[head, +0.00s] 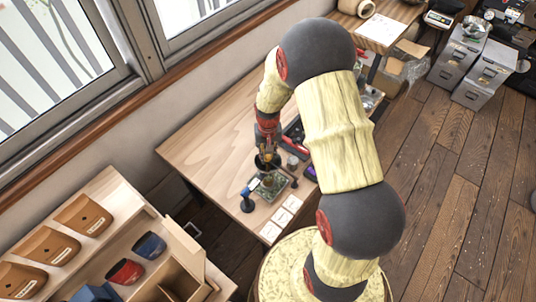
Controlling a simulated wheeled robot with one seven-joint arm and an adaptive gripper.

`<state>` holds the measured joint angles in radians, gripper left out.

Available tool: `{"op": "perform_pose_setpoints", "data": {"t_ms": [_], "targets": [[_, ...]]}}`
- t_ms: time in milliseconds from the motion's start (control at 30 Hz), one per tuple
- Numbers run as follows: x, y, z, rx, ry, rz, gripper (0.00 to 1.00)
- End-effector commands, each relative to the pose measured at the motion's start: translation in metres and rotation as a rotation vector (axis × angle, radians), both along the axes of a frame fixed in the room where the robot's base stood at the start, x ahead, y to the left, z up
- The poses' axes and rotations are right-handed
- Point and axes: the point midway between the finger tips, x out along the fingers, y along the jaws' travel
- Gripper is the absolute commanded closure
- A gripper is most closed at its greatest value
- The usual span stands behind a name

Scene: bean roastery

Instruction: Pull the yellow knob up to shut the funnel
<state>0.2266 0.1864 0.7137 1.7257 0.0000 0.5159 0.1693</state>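My gripper (267,153) points down over the wooden table (205,150), close to its front edge. It is small and dark here, and I cannot tell whether its fingers are open or shut. A dark rounded piece beside the fingertips may be the funnel, but I cannot make it out surely. Just below the gripper sits a small greenish tray-like stand (280,184) with small parts on it. I cannot pick out the yellow knob; it is too small or hidden by the gripper.
A dark blue upright tool (248,200) stands left of the stand. White cards (282,216) lie along the table's front edge. A shelf (165,235) with brown, red and blue bins is at lower left. Grey metal boxes (473,70) stand on the floor at upper right. The table's left part is clear.

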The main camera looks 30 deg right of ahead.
Motion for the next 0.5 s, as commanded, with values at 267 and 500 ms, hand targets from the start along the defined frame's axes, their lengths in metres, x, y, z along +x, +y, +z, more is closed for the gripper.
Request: {"op": "perform_pose_setpoints", "data": {"t_ms": [267,500], "targets": [[0.0,0.0,0.0001,0.0,0.0,0.0,0.97],[-0.0001,0.0,0.0001,0.0,0.0,0.0,1.0]]}}
